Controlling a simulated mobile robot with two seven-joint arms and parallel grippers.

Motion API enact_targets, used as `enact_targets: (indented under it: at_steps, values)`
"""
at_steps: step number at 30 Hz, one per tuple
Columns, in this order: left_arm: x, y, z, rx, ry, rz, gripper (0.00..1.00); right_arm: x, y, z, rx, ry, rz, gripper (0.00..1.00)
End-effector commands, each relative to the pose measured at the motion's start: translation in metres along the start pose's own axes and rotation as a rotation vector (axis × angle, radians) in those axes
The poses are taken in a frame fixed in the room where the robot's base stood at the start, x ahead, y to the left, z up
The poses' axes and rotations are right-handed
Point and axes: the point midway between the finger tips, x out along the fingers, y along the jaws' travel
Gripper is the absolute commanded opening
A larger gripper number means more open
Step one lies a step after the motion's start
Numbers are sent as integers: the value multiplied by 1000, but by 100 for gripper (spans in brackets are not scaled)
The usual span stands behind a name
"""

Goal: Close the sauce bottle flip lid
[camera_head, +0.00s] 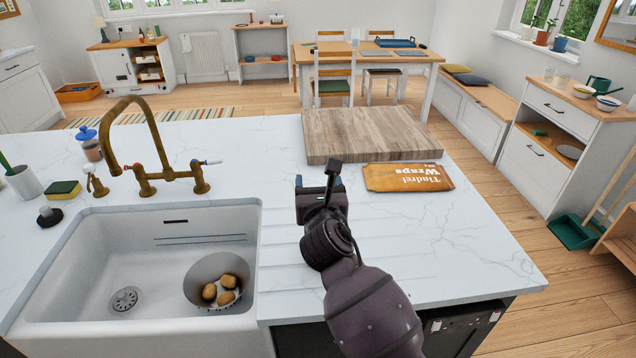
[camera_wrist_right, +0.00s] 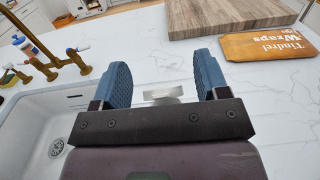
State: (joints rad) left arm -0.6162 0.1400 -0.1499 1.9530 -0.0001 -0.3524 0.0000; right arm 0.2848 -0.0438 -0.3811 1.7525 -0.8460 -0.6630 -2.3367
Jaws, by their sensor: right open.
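A small clear bottle with brown contents and a blue top (camera_head: 90,143) stands on the counter behind the sink, left of the brass tap. My right gripper (camera_head: 318,184) is over the counter right of the sink, well apart from the bottle. In the wrist view my right gripper (camera_wrist_right: 163,78) has its blue fingers apart. A small pale, whitish shape (camera_wrist_right: 163,93) shows between them; I cannot tell what it is. My left gripper is not in view.
The brass tap (camera_head: 148,150) stands between bottle and right gripper. The white sink (camera_head: 70,270) holds a colander (camera_head: 205,268) with potatoes. A wooden board (camera_head: 365,130) and a wraps packet (camera_head: 408,177) lie behind and right of the gripper.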

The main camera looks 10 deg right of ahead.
Motion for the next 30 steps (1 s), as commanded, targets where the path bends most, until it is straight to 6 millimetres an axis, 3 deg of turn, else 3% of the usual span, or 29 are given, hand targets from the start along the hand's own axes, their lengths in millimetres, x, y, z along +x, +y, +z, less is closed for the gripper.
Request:
enact_targets:
  at_steps: [8, 18, 30]
  values:
    - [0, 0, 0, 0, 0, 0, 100, 1, 0, 0, 1, 0, 1, 68]
    - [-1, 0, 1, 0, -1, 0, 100, 1, 0, 0, 0, 0, 1, 19]
    - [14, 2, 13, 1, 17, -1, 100, -2, 0, -5, 3, -95, -1, 18]
